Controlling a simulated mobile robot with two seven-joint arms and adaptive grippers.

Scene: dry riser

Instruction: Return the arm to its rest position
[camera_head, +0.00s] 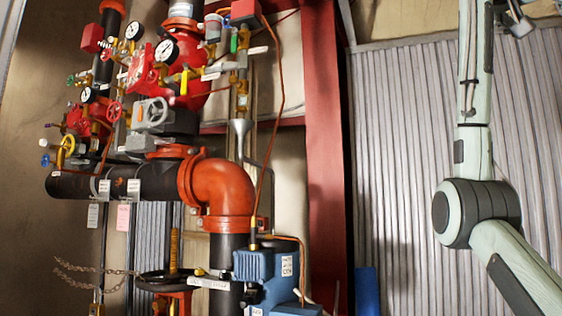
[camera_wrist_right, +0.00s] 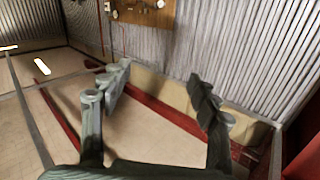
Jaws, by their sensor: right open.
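My right arm (camera_head: 476,212) shows at the right of the head view, bent at its grey and pale green elbow joint. Nothing is between the fingers. Beyond them are the floor and the foot of a corrugated wall. My left gripper is in neither view.
The riser pipework stands at the left, with an orange elbow pipe (camera_head: 222,190), gauges, valves and a blue pump (camera_head: 262,270). A red steel column (camera_head: 322,150) stands between it and my arm. Corrugated wall (camera_head: 395,140) lies behind the arm. A wooden board (camera_wrist_right: 143,12) hangs on the far wall.

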